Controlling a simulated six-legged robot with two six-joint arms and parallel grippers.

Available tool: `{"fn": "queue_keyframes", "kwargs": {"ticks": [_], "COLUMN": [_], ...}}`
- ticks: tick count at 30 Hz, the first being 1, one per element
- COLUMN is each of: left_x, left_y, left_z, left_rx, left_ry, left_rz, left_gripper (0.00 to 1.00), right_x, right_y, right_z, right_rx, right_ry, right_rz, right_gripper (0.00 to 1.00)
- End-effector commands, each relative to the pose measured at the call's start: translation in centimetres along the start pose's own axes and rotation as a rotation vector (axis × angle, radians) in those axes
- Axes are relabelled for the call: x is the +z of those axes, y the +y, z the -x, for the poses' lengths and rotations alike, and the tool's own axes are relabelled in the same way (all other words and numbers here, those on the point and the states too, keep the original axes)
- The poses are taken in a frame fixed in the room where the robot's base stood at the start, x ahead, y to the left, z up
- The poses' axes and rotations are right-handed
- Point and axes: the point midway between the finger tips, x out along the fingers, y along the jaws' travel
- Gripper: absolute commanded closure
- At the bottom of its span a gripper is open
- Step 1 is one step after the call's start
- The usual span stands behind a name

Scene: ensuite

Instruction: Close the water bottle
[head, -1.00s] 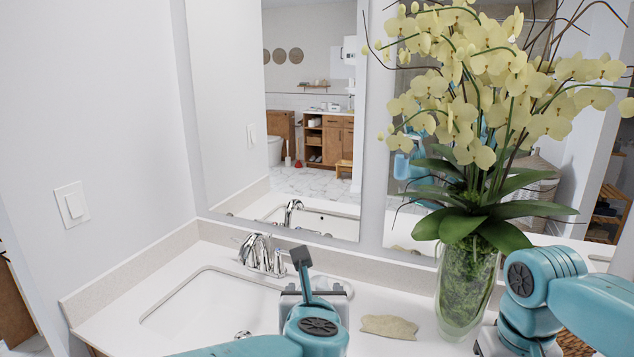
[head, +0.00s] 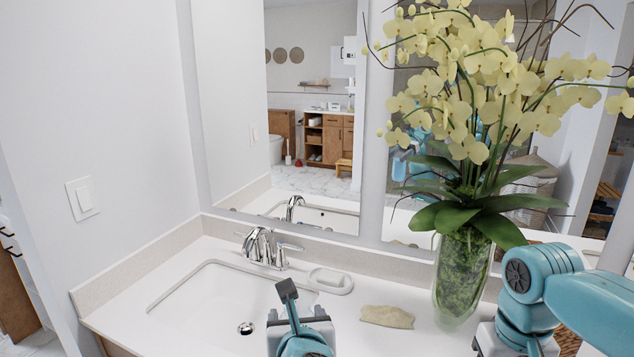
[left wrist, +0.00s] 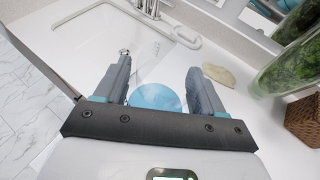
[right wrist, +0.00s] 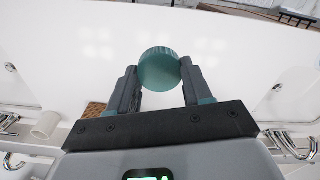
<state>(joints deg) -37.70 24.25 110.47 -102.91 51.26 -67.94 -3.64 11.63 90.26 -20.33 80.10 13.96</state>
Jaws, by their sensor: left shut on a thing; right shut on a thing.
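The water bottle (left wrist: 155,97) shows in the left wrist view as a translucent blue round body between the fingers. My left gripper (left wrist: 156,80) is shut on it over the counter. Its opening cannot be made out. The teal round cap (right wrist: 160,72) shows in the right wrist view. My right gripper (right wrist: 158,80) is shut on it, with the cap at its fingertips. The cap and bottle are apart, each in its own gripper. In the head view, neither the bottle nor the cap can be seen.
The sink (head: 205,295) with a chrome faucet (head: 262,246) is at the left. A soap dish (head: 331,281) and a beige cloth-like piece (head: 387,316) lie on the counter. A glass vase (head: 461,280) of yellow orchids stands at the right, near my right arm. A mirror is behind.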

Motion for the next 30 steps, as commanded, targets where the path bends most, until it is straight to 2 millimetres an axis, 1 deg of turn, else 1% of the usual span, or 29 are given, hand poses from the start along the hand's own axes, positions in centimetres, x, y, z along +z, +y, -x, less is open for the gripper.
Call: {"fn": "queue_keyframes", "kwargs": {"ticks": [4, 7, 11, 12, 15, 18, 21, 24, 30], "left_x": [-3.2, -6.0, -10.6, -12.0, -15.0, -17.4, -19.4, -21.0, -23.4], "left_y": [2.2, 4.2, 7.4, 8.4, 10.7, 12.4, 13.9, 15.0, 16.7], "left_z": [-0.2, -0.4, -0.7, -0.8, -1.0, -1.2, -1.4, -1.5, -1.7], "left_rx": [0.09, 0.169, 0.299, 0.34, 0.43, 0.501, 0.561, 0.606, 0.677], "left_ry": [0.0, 0.001, 0.002, 0.003, 0.001, 0.001, 0.0, 0.0, -0.001], "left_rz": [0.033, 0.063, 0.112, 0.129, 0.168, 0.199, 0.226, 0.248, 0.279], "left_gripper": [1.0, 1.0, 1.0, 1.0, 1.0, 1.0, 1.0, 1.0, 1.0], "right_x": [0.1, 0.1, 0.2, 0.2, 0.3, 0.3, 0.3, 0.3, 0.3], "right_y": [0.0, 0.0, 0.0, 0.0, 0.0, 0.0, 0.0, 0.0, 0.0], "right_z": [0.0, 0.0, 0.0, 0.0, 0.0, 0.0, 0.0, 0.0, 0.0], "right_rx": [0.0, 0.0, 0.0, 0.0, 0.0, 0.0, 0.0, 0.0, 0.0], "right_ry": [0.0, 0.0, 0.0, 0.0, 0.0, 0.0, 0.0, 0.0, 0.0], "right_rz": [0.0, 0.0, 0.0, 0.0, 0.0, 0.0, 0.0, 0.0, 0.0], "right_gripper": [0.83, 0.83, 0.83, 0.83, 0.83, 0.83, 0.83, 0.83, 0.83]}}
